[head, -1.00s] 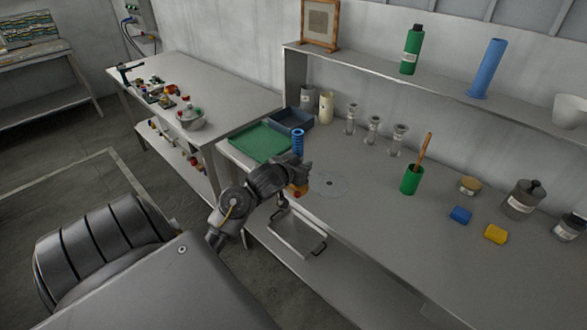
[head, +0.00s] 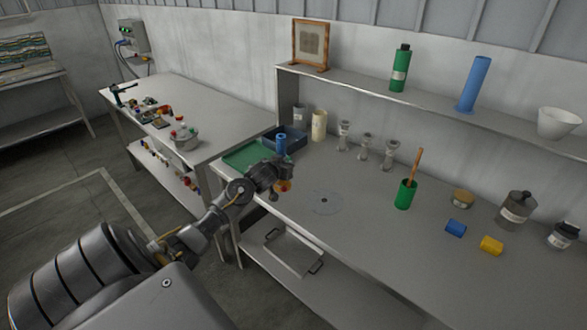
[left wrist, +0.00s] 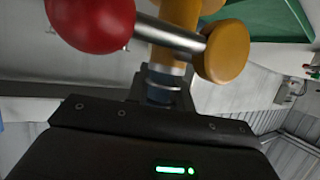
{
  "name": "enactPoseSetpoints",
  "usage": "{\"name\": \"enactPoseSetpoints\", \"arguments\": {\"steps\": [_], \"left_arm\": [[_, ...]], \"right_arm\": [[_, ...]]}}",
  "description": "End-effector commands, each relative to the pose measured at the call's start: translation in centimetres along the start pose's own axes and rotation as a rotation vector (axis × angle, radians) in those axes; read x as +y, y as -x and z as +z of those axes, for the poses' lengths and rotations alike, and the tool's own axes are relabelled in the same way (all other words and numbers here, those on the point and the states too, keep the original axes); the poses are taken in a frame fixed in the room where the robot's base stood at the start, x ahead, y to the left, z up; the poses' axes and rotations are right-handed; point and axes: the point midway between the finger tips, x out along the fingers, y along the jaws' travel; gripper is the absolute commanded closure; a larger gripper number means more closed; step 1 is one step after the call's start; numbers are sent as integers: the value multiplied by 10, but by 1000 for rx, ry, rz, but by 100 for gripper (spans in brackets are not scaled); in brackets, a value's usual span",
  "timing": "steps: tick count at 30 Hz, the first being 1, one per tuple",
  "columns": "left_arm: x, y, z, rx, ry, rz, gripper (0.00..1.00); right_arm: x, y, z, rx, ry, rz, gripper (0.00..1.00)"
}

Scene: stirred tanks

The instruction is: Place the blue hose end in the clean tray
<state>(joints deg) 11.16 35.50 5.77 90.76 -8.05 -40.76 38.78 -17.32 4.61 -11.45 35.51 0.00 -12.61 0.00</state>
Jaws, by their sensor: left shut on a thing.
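My left gripper (head: 277,176) is shut on the blue hose end (head: 281,144), whose ribbed blue part stands up above the jaws. Its yellow and red fittings show below and beside the jaws. In the left wrist view the hose end shows a yellow body (left wrist: 180,18), a red ball, a yellow disc and a blue band close to the jaws. A green tray (head: 240,157) and a dark blue tray (head: 297,138) lie at the bench's left end, behind the gripper; no label shows which is clean. The arm hides part of the green tray. My right gripper is not in view.
Glass vessels (head: 366,146) stand behind, right of the trays. A green cup with a wooden handle (head: 404,194), a blue block (head: 456,228) and a yellow block (head: 491,245) are farther right. The bench around the round disc mark (head: 324,201) is clear.

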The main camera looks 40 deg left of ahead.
Motion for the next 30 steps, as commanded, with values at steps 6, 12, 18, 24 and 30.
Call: {"name": "enactPoseSetpoints", "arguments": {"steps": [6, 12, 18, 24, 30], "left_arm": [[26, 19, 2, -6, 2, 10, 100], [65, 36, -1, -14, -10, 51, 100], [123, 62, -13, -21, -28, 122, 100], [206, 109, -40, -19, -63, 231, 100], [278, 176, -64, -2, -109, 327, 100]], "right_arm": [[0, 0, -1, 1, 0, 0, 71], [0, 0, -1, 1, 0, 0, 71], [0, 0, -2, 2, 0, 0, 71], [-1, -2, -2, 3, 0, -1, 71], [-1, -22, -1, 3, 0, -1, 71]]}}
